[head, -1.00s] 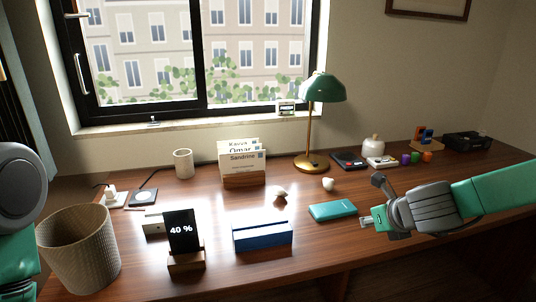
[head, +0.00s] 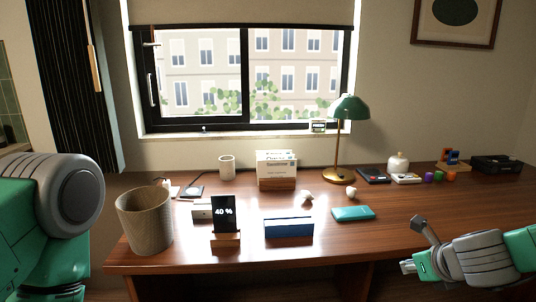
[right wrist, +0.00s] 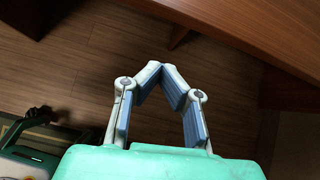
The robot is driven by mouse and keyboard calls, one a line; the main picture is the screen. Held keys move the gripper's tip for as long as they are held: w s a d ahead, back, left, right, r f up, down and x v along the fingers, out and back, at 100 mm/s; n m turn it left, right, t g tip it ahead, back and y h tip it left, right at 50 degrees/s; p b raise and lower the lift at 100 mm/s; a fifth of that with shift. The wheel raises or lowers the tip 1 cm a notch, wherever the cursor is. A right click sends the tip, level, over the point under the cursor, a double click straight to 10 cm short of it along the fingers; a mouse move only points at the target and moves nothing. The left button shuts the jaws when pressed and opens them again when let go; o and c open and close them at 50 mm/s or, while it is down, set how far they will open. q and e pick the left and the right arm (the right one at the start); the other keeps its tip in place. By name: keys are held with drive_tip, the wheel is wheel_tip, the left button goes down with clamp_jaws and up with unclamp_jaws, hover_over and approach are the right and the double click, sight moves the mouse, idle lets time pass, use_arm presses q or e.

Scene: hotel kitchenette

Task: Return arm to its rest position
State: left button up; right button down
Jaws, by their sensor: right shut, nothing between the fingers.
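My right gripper (head: 407,267) is at the lower right of the head view, at the desk's front edge, with my green and grey arm coming in from the right. In the right wrist view its fingers (right wrist: 161,68) meet at the tips, with nothing between them. That view looks down past the desk edge (right wrist: 255,35) to the floor, so the gripper is clear of the desktop. My left arm shows as a grey and green link at the left of the head view; its gripper is out of view.
The wooden desk (head: 375,248) holds a woven basket (head: 145,222), a phone stand showing 40 % (head: 224,215), a blue holder (head: 289,228), a teal case (head: 353,213) and a green lamp (head: 349,108). The teal case is nearest my right gripper. The desk's front right is bare.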

drive_tip(key=s+a+f+n+g, duration=0.2)
drive_tip(key=s+a+f+n, duration=0.1)
drive_tip(key=s+f+n, duration=0.35)
drive_tip(key=s+a+f+n+g, duration=0.2)
drive_tip(key=s+a+f+n, duration=0.1)
drive_tip(key=s+f+n, duration=0.4)
drive_tip(key=s+d+f+n+g, duration=0.1)
drive_tip(key=s+f+n, duration=0.1)
drive_tip(key=s+n, duration=0.4)
drive_tip(key=s+f+n+g, duration=0.1)
drive_tip(key=s+f+n, duration=0.2)
drive_tip(key=s+n, duration=0.4)
drive_tip(key=s+d+f+n+g+h, duration=0.1)
drive_tip(key=s+f+n+g, duration=0.1)
drive_tip(key=s+n, duration=0.4)
drive_tip(key=shift+s+d+f+n, duration=0.2)
drive_tip(key=shift+d+f+n, duration=0.15)
drive_tip(key=shift+f+n, duration=0.45)
drive_tip(key=shift+w, duration=0.1)
